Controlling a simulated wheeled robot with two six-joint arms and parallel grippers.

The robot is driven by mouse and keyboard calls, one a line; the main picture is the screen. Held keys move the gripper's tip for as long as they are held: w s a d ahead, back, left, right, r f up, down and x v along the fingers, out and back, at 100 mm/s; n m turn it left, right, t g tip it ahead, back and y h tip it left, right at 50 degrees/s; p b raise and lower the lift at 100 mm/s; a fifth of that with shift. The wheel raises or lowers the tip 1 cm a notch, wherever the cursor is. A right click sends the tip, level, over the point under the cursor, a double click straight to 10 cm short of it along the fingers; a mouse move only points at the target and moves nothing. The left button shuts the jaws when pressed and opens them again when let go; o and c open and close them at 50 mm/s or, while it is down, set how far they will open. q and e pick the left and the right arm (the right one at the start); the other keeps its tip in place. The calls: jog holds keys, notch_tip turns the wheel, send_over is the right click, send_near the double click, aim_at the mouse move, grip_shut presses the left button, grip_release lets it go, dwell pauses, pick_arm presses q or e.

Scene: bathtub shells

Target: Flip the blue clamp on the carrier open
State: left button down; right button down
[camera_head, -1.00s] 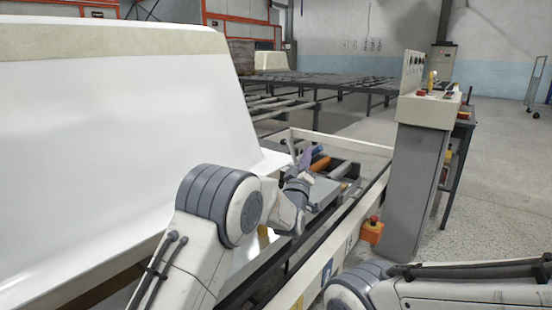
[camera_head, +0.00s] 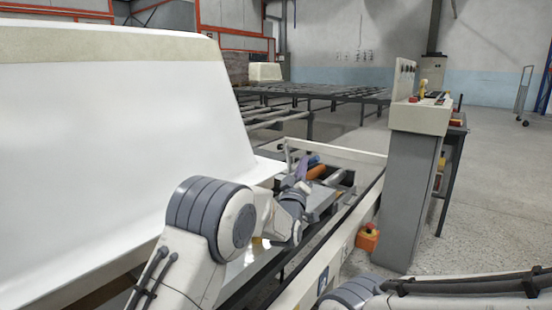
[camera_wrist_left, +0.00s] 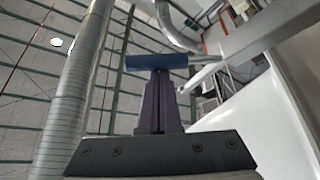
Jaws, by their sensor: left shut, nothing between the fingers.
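The blue clamp (camera_head: 313,161) shows as a small blue piece on the carrier (camera_head: 330,190), beside the white tub shell (camera_head: 120,150). My left gripper (camera_head: 301,171) is right at it, its purplish fingers pointing up. In the left wrist view a blue bar (camera_wrist_left: 157,62) lies crosswise at the tips of the shut left fingers (camera_wrist_left: 157,100). The fingers hold nothing; I cannot tell if they touch the bar. The left forearm hides part of the carrier. My right arm shows at the lower right, its gripper out of view.
An orange roller (camera_head: 317,172) lies just right of the clamp. A pale rail (camera_head: 335,245) runs along the carrier's right side.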

pick_arm(q)
notch_tip(320, 180, up, 4)
jog(key=a+f+p, duration=0.1)
jog(key=a, duration=0.1)
jog(key=p+v, duration=0.1)
jog(key=v, duration=0.8)
jog(key=shift+a+f, duration=0.25)
jog(key=shift+a, duration=0.2)
jog(key=shift+s+d, duration=0.1)
